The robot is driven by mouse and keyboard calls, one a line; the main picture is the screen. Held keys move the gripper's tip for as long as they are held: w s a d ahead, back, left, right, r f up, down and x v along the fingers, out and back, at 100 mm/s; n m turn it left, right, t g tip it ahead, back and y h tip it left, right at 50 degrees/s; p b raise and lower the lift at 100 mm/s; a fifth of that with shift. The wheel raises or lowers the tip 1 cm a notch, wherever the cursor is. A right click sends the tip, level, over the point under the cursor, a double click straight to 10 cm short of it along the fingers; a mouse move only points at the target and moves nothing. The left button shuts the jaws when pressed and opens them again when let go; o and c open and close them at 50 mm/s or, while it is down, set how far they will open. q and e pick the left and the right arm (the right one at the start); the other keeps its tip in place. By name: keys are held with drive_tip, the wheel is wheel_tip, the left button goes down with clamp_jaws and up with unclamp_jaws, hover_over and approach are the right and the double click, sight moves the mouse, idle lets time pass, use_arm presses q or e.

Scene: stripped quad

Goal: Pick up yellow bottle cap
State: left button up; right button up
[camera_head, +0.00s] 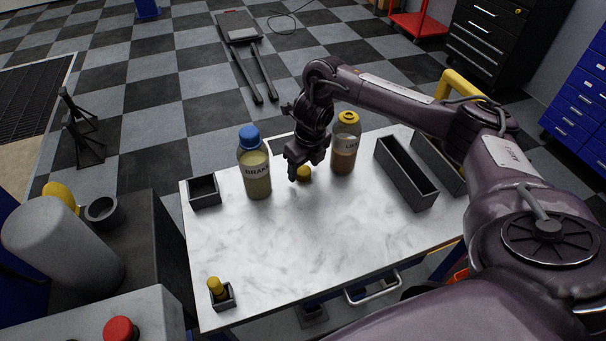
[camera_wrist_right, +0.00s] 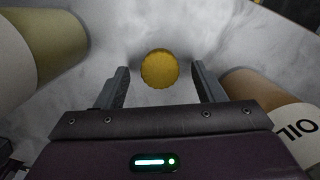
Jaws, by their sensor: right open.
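The yellow bottle cap (camera_head: 304,174) lies on the white marble tabletop between two bottles, partly hidden by my right gripper in the head view. In the right wrist view the cap (camera_wrist_right: 159,69) is a round yellow disc just beyond the fingertips, centred between them. My right gripper (camera_head: 297,172) points down above the table beside the cap. Its fingers (camera_wrist_right: 160,75) are open with nothing between them, and they look apart from the cap. My left gripper does not show.
A blue-capped brake bottle (camera_head: 256,172) stands left of my gripper, and a yellow-capped bottle (camera_head: 344,152) stands close on the right. Dark bins (camera_head: 204,191) and long trays (camera_head: 406,172) sit at the table's sides. The front middle of the table (camera_head: 300,245) is clear.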

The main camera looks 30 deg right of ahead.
drive_tip(key=shift+w+f, duration=0.1)
drive_tip(key=shift+f, duration=0.3)
drive_tip(key=c, duration=1)
drive_tip(key=shift+c, duration=0.2)
